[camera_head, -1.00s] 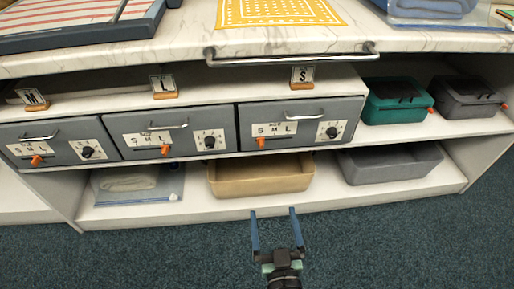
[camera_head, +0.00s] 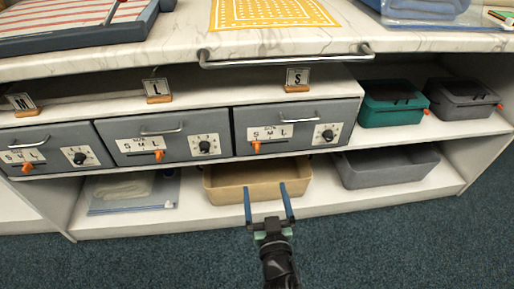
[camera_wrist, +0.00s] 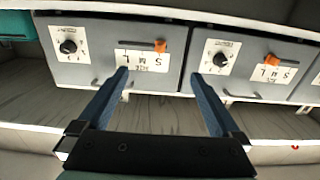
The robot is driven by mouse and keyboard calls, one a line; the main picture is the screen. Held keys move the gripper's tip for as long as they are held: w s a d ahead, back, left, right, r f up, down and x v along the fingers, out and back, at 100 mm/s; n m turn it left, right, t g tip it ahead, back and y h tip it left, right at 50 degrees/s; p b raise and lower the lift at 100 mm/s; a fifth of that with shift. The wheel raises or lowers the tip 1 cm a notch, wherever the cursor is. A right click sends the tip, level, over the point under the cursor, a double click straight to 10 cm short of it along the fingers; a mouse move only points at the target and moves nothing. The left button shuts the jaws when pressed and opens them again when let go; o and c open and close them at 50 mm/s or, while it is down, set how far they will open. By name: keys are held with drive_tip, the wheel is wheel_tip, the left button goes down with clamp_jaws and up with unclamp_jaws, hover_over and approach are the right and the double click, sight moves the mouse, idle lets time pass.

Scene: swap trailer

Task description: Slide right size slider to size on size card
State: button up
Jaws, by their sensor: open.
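The right size slider is an orange knob (camera_head: 256,147) on the right grey drawer (camera_head: 343,112). It sits at the left end of its slot, under the S of the "S M L" label. The size card (camera_head: 297,78) above that drawer reads S. In the wrist view, turned upside down, the same orange knob (camera_wrist: 160,46) is at the right end of its slot. My gripper (camera_head: 266,188) is open and empty, below and in front of the right drawer. In the wrist view its fingertips (camera_wrist: 158,74) are apart, below the slider, touching nothing visible.
The middle drawer's slider (camera_head: 159,155) is by L, under an L card (camera_head: 157,90). The left drawer's slider (camera_head: 27,168) is near M. A metal rail (camera_head: 285,60) juts from the countertop above. A tan bin (camera_head: 225,184) stands on the lower shelf behind my gripper.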

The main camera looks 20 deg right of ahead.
idle(0.3)
drive_tip(key=p+v, duration=0.2)
drive_tip(key=v, duration=0.8)
